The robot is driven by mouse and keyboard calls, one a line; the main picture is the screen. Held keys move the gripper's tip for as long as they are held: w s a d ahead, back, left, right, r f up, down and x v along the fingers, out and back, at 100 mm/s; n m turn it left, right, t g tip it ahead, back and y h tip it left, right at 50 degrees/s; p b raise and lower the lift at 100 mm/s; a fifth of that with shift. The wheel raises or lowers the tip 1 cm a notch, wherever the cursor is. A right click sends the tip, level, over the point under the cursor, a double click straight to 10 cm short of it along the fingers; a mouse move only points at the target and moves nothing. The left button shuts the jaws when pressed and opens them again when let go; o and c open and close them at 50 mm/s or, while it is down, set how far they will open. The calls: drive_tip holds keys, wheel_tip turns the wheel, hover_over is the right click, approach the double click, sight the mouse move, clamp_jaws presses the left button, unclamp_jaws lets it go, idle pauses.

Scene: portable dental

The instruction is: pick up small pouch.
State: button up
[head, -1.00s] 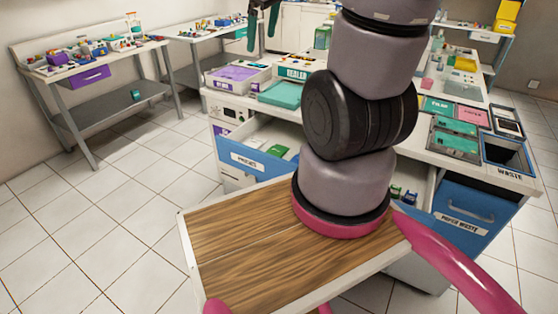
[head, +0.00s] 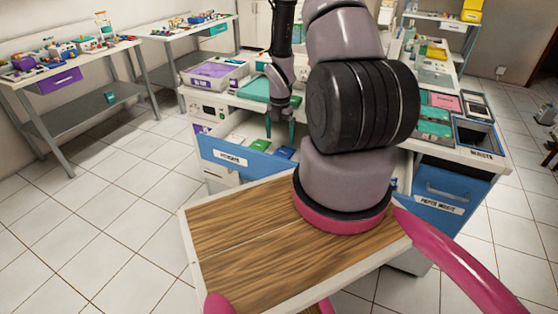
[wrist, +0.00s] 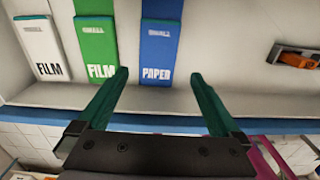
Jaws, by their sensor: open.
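Three flat pouches lie side by side in the open drawer in the wrist view. A white one (wrist: 40,48) reads FILM, a green one (wrist: 97,42) reads FILM and a blue one (wrist: 159,50) reads PAPER. Each has a small faint word near its top that looks like SMALL. My gripper (wrist: 160,76) is open and empty, its green fingertips at the near end of the blue pouch, one on each side in the picture. I cannot tell the height gap. In the head view my gripper (head: 280,130) points down over the drawer.
The blue-fronted drawer (head: 240,158) stands open below the counter. An orange and black item (wrist: 297,58) lies at the right in the drawer. A purple-topped box (head: 213,70) stands on the counter, and a waste bin opening (head: 475,135) is at right.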

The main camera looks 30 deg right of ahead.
sight(279, 154)
wheel_tip(279, 154, down, 9)
drive_tip(key=shift+w+a+f, duration=0.15)
drive_tip(key=c, duration=1.1)
drive_tip(key=shift+c, duration=0.2)
